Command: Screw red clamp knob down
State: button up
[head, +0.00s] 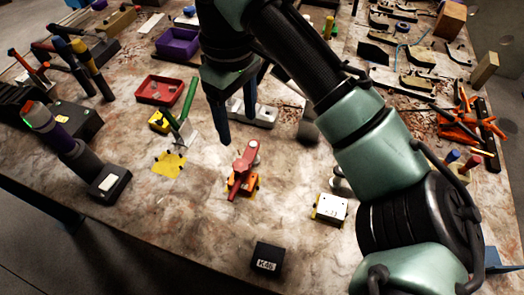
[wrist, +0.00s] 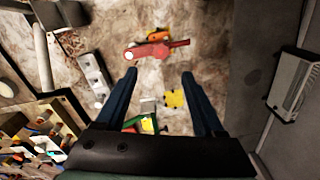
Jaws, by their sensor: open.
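A red clamp (head: 241,175) stands on an orange-yellow base (head: 254,182) near the middle of the bench in the head view. A pale round part shows at its far end; I cannot make out a separate knob. My gripper (head: 237,130) is open and empty, fingers pointing down, above and beyond the clamp. In the wrist view, the red clamp (wrist: 165,48) lies crosswise past the fingertips of my gripper (wrist: 159,73), with its orange base (wrist: 158,35) beside it. Nothing is between the blue fingers at their tips, and they look apart from the clamp.
A yellow flat piece (head: 168,165) and a green-handled tool (head: 185,105) lie left of the clamp. A grey bar (head: 262,115) is behind it. A white box (head: 330,208) stands right, a black K46 block (head: 267,258) in front. Bare bench surrounds the clamp's front.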

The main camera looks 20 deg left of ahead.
aim_at(240, 164)
jog(key=f, duration=1.2)
jog(key=shift+a+f, duration=0.25)
jog(key=shift+f, duration=0.1)
grip_shut()
jog(key=shift+r, duration=0.15)
